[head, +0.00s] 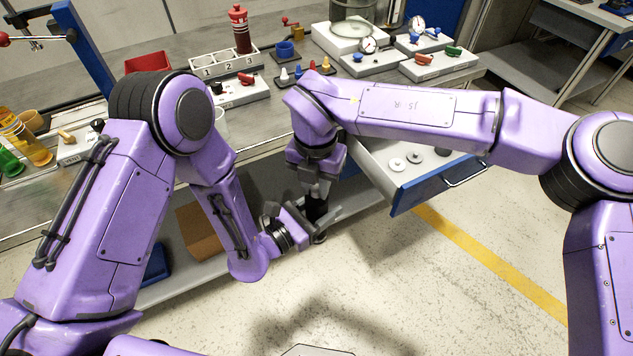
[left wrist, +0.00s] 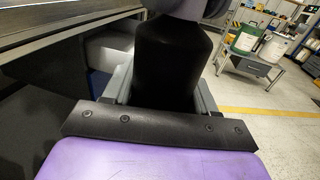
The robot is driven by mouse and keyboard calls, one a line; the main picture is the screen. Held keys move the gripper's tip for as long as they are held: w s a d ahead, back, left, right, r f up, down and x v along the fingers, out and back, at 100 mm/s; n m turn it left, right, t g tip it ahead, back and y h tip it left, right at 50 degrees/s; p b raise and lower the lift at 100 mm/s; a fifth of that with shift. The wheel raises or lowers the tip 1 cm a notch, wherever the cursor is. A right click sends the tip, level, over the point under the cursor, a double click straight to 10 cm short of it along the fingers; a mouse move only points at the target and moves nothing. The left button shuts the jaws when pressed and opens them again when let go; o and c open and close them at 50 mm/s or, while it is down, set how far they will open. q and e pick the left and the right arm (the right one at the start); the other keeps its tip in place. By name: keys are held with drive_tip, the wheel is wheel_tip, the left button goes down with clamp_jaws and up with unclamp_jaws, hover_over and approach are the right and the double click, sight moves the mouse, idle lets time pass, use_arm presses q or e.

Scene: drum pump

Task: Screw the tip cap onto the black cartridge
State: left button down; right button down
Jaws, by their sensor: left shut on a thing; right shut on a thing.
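The black cartridge (head: 317,208) stands upright in the air in front of the bench. My left gripper (head: 316,214) is shut around its body from the left. In the left wrist view the cartridge (left wrist: 170,65) fills the space between the fingers. My right gripper (head: 318,188) points down at the cartridge's top end, in line with it, and is shut. The tip cap in its jaws is hidden in both views, so I cannot tell whether it touches the cartridge or how its thread sits.
Small coloured caps stand on a dark tray (head: 306,78) on the bench. A red cartridge (head: 240,30) stands in the numbered rack (head: 226,66). An open drawer (head: 415,172) with round discs juts out just right of my grippers. The floor in front is clear.

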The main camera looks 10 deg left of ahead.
drive_tip(key=c, duration=1)
unclamp_jaws()
drive_tip(key=shift+o, duration=0.2)
drive_tip(key=shift+r, duration=2.3)
drive_tip(key=shift+c, duration=0.3)
